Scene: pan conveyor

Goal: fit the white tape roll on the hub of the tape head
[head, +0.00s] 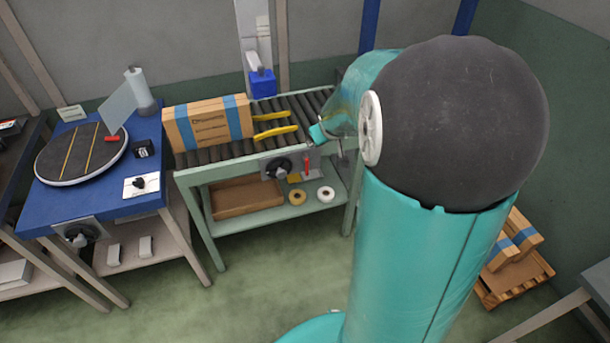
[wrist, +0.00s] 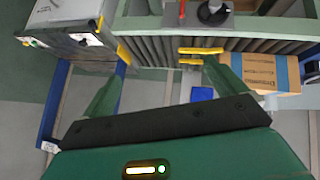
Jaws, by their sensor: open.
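The white tape roll (head: 326,194) lies flat on the green lower shelf of the conveyor stand in the head view, right of a tan roll (head: 297,197). What looks like the tape head is a grey plate with a round black hub (head: 279,167) on the conveyor's front side, above the shelf. The hub also shows at the top of the wrist view (wrist: 213,12). My gripper (wrist: 163,62) is open and empty, with its green fingers spread above the conveyor's end. In the head view my arm hides most of it. The white roll is not in the wrist view.
A carton (head: 208,123) with blue tape stands on the rollers, beside two yellow bars (head: 273,131). A red lever (head: 307,165) is right of the hub. A blue table (head: 110,190) stands at left. A grey machine (wrist: 75,40) with yellow edges is beside the conveyor.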

